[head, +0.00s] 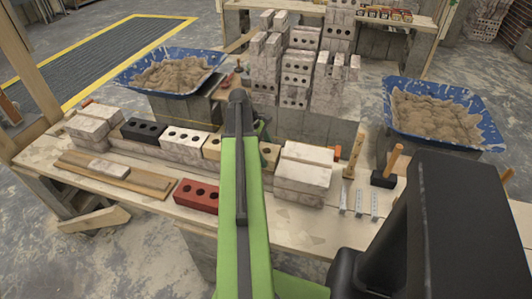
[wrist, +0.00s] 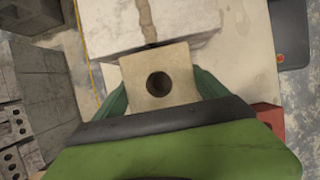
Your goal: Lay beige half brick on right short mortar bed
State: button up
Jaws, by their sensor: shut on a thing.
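The beige half brick (wrist: 138,68), with one round hole, sits between the green fingers of my gripper (wrist: 158,92) in the wrist view. My gripper is shut on it. In the head view, a beige piece (head: 269,155) shows just right of my arm, close to the left side of the pale block stack (head: 304,172); it appears to be this half brick. The pale block also lies right ahead of it in the wrist view (wrist: 110,25). The right short mortar bed is hidden, and I cannot tell whether the half brick touches it.
A black brick (head: 144,131), a white brick (head: 185,138) and a partly hidden beige brick (head: 212,147) stand in a row. A red brick (head: 196,196) lies in front. Hammers (head: 354,152) and metal ties (head: 359,201) lie right. Mortar tubs (head: 172,75) (head: 440,115) flank a brick stack (head: 297,75).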

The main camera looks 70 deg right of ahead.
jog(key=shift+f+b, duration=0.35)
jog(key=shift+b, duration=0.05)
jog(key=o, duration=2)
jog(key=shift+c, duration=0.2)
jog(key=p+v, duration=1.6)
jog(key=v, duration=0.1)
jog(key=shift+r, duration=0.25)
